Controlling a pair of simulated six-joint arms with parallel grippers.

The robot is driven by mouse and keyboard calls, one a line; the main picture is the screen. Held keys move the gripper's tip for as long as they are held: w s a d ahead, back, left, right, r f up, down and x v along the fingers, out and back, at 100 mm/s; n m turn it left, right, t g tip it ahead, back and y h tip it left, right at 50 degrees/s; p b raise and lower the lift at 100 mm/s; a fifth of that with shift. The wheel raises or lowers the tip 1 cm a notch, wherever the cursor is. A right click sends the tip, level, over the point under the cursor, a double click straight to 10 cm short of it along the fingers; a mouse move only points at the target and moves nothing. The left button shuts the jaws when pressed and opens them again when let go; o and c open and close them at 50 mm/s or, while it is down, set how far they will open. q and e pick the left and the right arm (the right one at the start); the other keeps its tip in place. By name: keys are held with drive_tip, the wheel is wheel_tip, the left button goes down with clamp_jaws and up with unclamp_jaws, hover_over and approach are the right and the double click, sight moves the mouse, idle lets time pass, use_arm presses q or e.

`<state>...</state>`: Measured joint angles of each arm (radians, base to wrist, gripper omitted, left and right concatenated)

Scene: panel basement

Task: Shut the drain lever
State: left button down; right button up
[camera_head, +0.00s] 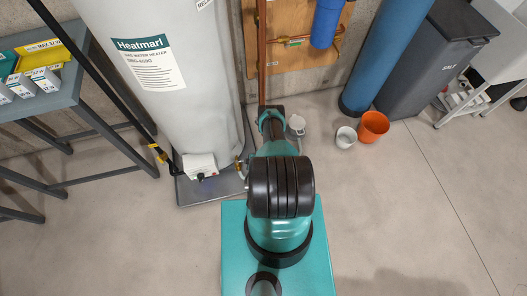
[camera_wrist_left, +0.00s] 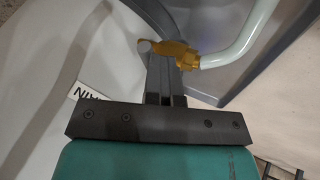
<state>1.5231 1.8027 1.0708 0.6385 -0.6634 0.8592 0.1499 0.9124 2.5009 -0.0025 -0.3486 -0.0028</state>
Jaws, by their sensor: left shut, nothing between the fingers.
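The brass drain valve (camera_wrist_left: 178,54) shows in the left wrist view, with a pale hose (camera_wrist_left: 240,40) running from its right side. A stubby yellow part with a pale round end (camera_wrist_left: 144,46) sticks out to its left; I cannot tell for sure whether this is the lever. My left gripper (camera_wrist_left: 167,75) is shut and empty, its fingertips just below the valve in the picture; touching or apart is unclear. In the head view, the valve (camera_head: 239,163) is low on the right side of the white water heater (camera_head: 150,85), and my own arm hides the left gripper. The right gripper is not in view.
A grey drip tray (camera_head: 205,189) lies under the heater. A copper pipe (camera_head: 262,50) runs down beside it. A white label with black letters (camera_wrist_left: 86,92) is near the fingers. A grey shelf table (camera_head: 60,100) stands left; white and orange pots (camera_head: 373,126) stand right.

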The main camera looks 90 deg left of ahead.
use_arm(q)
drive_tip(key=shift+w+a+r, duration=0.1)
drive_tip(key=shift+w, duration=0.05)
idle(0.5)
drive_tip(key=v, duration=0.9)
drive_tip(key=shift+w+r, duration=0.3)
drive_tip(key=shift+w, duration=0.2)
drive_tip(key=shift+a, duration=0.15)
